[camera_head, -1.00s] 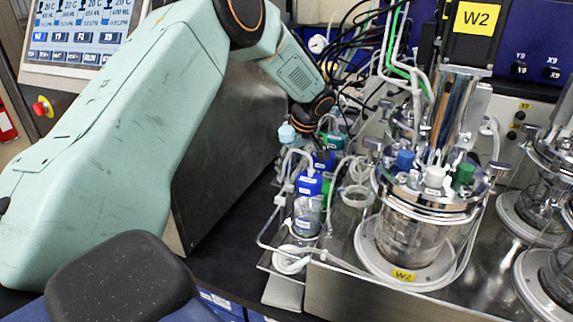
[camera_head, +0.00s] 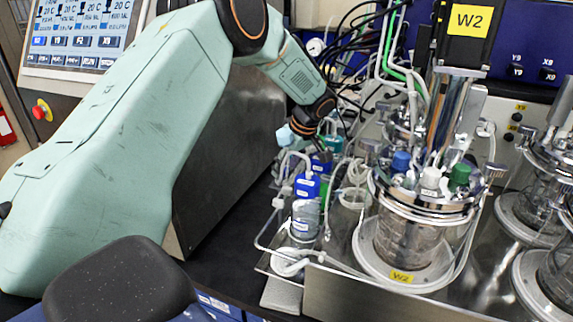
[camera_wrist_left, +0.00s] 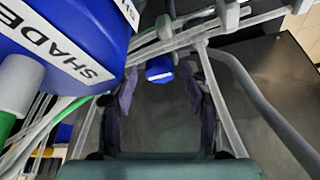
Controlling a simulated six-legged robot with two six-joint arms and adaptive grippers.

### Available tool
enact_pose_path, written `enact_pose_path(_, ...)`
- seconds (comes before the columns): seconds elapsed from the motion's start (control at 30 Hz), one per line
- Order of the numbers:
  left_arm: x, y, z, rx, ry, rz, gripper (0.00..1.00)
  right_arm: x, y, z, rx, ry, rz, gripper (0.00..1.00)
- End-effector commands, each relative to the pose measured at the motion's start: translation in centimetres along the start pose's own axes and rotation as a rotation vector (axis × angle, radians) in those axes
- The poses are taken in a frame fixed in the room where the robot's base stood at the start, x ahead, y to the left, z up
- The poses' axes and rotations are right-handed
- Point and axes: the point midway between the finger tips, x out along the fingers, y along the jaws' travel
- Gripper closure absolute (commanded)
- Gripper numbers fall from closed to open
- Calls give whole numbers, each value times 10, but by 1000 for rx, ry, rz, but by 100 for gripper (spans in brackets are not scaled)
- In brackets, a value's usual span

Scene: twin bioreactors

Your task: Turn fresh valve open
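My left gripper (camera_head: 316,147) reaches down from the left among the tubes and small bottles beside the glass vessel marked W2. In the left wrist view, its two fingers (camera_wrist_left: 159,92) are apart, with a blue capped piece (camera_wrist_left: 160,69) in the gap beyond them; I cannot tell whether they touch it. White tube fittings (camera_wrist_left: 170,42) cross just past the fingertips. I cannot tell which fitting is the fresh valve. A blue-capped bottle (camera_head: 306,205) stands in front of the gripper. My right gripper is not in view.
A large blue block labelled SHADE (camera_wrist_left: 62,45) is close on the left in the wrist view. The W2 vessel (camera_head: 408,235) stands right of the bottles. A dark metal panel (camera_head: 222,150) is on the left, and loose tubes hang all around.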

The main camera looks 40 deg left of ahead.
Motion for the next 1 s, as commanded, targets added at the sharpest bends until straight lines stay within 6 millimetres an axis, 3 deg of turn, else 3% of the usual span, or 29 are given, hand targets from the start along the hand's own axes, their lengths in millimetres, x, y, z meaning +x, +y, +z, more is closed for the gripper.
enact_pose_path(0.37, -7, 1, -1, 0, 1, 4, 48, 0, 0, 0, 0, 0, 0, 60)
enact_pose_path(0.8, -90, 1, -1, 0, 2, 4, 48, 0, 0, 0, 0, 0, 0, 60)
enact_pose_path(1.0, -114, 0, -1, 0, 2, 3, 48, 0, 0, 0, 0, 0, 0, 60)
